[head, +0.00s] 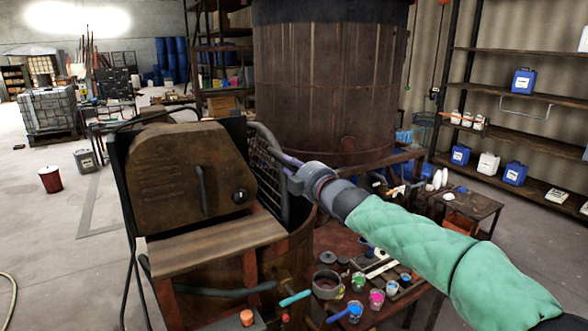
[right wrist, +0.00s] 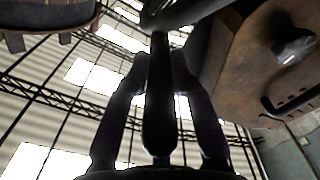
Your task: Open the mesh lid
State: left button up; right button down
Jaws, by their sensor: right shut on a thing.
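The mesh lid (head: 268,178) is a dark tube frame with wire mesh. In the head view it stands steeply tilted at the right side of the rusty housing (head: 172,165) on the near vat (head: 298,245). My right gripper (head: 291,164) reaches in from the right and is shut on a dark bar at the lid's right edge. In the right wrist view the fingers (right wrist: 160,75) lie on both sides of a dark bar (right wrist: 160,105). The exact contact is too dark to tell. My left gripper is not in view.
A big dark vat (head: 325,85) stands close behind the lid. A low table (head: 345,243) with paint pots and tools lies below my right arm. Shelves (head: 530,95) with jugs line the right wall. The floor at left is mostly free, with a red bucket (head: 50,180).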

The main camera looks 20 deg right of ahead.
jog(key=shift+a+r, duration=0.2)
jog(key=shift+a, duration=0.05)
jog(key=c, duration=1.1)
grip_release()
jog(key=shift+a, duration=0.1)
jog(key=shift+f, duration=0.1)
jog(key=shift+s, duration=0.1)
jog(key=s, duration=0.8)
jog(key=s+d, duration=0.1)
jog(key=s, duration=0.2)
jog(key=shift+s, duration=0.4)
